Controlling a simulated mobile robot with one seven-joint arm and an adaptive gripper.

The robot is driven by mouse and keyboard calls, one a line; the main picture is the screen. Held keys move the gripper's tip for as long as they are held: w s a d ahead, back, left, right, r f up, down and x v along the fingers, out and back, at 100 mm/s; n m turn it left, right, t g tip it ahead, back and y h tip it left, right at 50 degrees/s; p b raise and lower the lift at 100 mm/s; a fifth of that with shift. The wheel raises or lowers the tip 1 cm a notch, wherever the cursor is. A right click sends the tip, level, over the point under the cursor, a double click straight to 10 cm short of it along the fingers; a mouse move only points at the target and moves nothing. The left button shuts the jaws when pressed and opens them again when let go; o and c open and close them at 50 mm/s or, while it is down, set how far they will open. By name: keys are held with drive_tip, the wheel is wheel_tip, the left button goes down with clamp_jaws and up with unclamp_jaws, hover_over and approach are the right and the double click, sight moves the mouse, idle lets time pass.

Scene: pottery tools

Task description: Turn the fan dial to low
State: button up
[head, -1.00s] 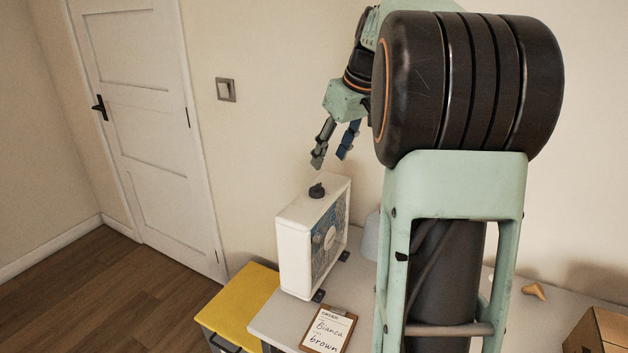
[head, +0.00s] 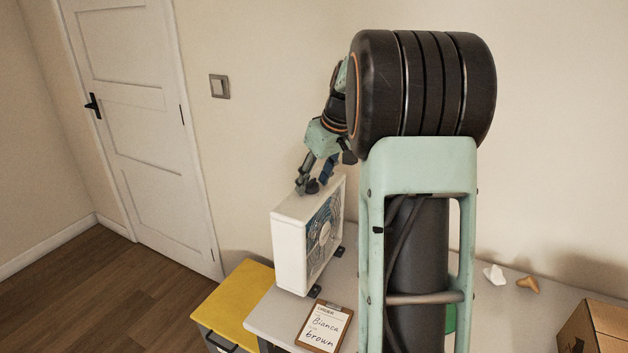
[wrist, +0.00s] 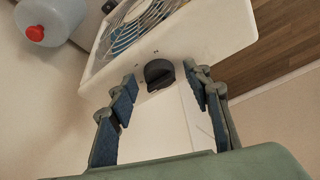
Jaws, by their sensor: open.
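The white box fan (head: 291,243) stands upright on the grey table, its grille facing right. Its black dial (head: 312,186) sits on the top face, partly hidden by my gripper in the head view. In the wrist view the dial (wrist: 159,74) is a dark round knob with a raised grip. My gripper (head: 313,187) is just above the fan's top. In the wrist view my gripper (wrist: 161,88) is open, with one blue-padded finger on each side of the dial and gaps between. I cannot tell the dial's setting.
A clipboard (head: 324,326) with a handwritten paper lies on the table in front of the fan. A yellow-topped cabinet (head: 235,308) stands left of the table. The wrist view shows a pale jug with a red cap (wrist: 35,32). A cardboard box (head: 598,330) is at far right.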

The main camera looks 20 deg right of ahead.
drive_tip(key=shift+c, duration=0.3)
drive_tip(key=c, duration=1.1)
